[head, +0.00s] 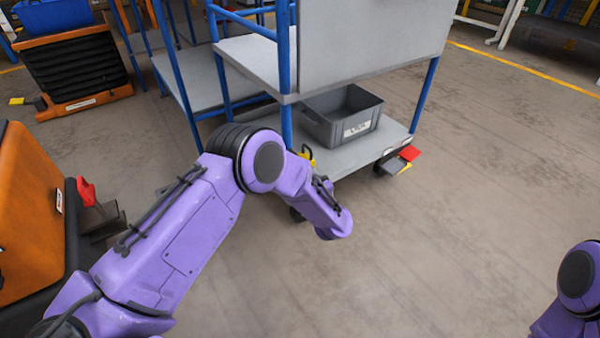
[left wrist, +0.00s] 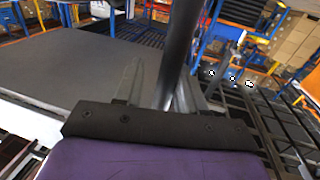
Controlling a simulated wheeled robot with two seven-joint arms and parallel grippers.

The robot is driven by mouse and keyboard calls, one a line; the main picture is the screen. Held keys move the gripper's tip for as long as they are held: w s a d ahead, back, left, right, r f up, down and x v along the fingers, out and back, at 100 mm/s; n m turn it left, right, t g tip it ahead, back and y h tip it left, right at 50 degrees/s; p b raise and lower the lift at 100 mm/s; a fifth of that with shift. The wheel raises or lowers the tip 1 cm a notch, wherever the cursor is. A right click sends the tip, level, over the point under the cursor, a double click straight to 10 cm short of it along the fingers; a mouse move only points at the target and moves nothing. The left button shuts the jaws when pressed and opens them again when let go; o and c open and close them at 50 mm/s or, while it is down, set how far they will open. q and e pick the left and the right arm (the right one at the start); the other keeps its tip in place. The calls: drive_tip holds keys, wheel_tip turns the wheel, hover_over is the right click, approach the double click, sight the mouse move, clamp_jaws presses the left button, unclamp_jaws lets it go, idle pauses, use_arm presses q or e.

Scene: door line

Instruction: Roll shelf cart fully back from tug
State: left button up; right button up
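The shelf cart (head: 262,62) stands at upper centre in the head view, with blue posts, grey shelves and a grey panel. A grey bin (head: 342,116) sits on its lower shelf. An orange tug (head: 28,215) with a red lever and dark hitch part (head: 100,220) is at the left edge, apart from the cart. My left arm reaches towards the cart's near corner; its forearm hides the gripper there. In the left wrist view my left gripper (left wrist: 158,82) has its fingers apart, with a dark upright bar (left wrist: 182,45) between them. Only part of my right arm shows; its gripper is out of view.
Another blue-framed shelf unit (head: 203,82) stands behind the cart. An orange and black machine (head: 78,70) is at upper left. The floor to the right and in front is clear.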

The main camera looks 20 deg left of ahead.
idle(0.3)
use_arm(q)
drive_tip(key=p+v, duration=0.3)
drive_tip(key=v, duration=0.7)
drive_tip(key=shift+s+d, duration=0.15)
use_arm(e)
drive_tip(key=r, duration=0.3)
drive_tip(key=shift+w+d+r+m, duration=0.2)
drive_tip(key=shift+w+m, duration=0.1)
drive_tip(key=shift+w, duration=0.1)
